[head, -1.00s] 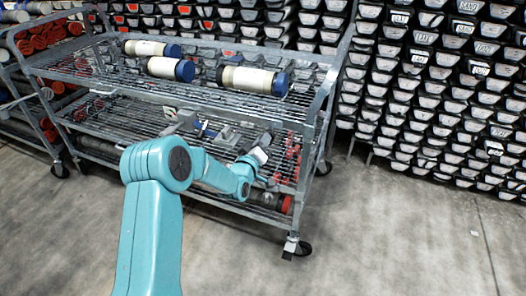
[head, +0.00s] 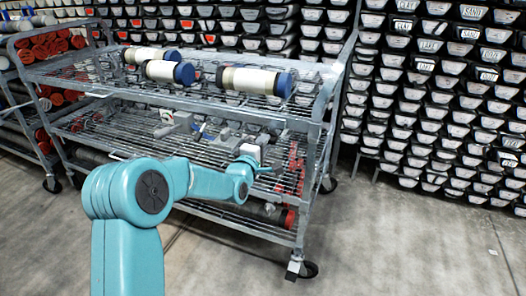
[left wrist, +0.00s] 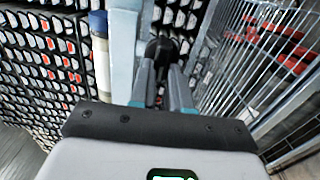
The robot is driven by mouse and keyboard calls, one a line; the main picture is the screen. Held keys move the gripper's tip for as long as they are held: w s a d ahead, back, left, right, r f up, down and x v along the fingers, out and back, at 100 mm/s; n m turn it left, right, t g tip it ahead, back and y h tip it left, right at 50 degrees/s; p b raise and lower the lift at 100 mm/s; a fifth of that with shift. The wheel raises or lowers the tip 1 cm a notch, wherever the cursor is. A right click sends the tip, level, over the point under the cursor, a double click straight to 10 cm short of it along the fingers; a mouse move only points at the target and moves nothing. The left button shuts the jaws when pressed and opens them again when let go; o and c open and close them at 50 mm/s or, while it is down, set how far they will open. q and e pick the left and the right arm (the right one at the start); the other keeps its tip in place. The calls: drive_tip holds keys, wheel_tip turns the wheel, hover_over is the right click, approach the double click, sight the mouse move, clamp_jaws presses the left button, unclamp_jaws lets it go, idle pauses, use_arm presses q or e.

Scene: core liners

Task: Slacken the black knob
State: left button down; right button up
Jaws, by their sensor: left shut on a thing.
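The black knob (left wrist: 161,48) shows in the left wrist view between the tips of my left gripper (left wrist: 161,72). The two grey fingers are closed in on it from either side and hide part of it. In the head view my left gripper (head: 272,169) reaches in over the middle shelf of the wire cart (head: 314,130), near its right end. The knob is too small and covered to make out there. My right gripper is in neither view.
Several capped core tubes (head: 255,80) lie on the cart's top shelf, above my left arm. Grey clamp-like parts (head: 222,138) sit on the middle shelf. Stacked core trays (head: 430,90) fill the back. Floor (head: 400,240) to the cart's right is clear.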

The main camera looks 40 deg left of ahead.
use_arm(q)
drive_tip(key=shift+f+n+b, duration=0.1)
drive_tip(key=shift+n+b, duration=0.25)
drive_tip(key=shift+n, duration=0.05)
idle(0.4)
drive_tip(key=c, duration=1.1)
unclamp_jaws()
drive_tip(key=shift+s, duration=0.1)
drive_tip(key=p+v, duration=0.1)
drive_tip(key=v, duration=1.5)
drive_tip(key=shift+s, duration=0.1)
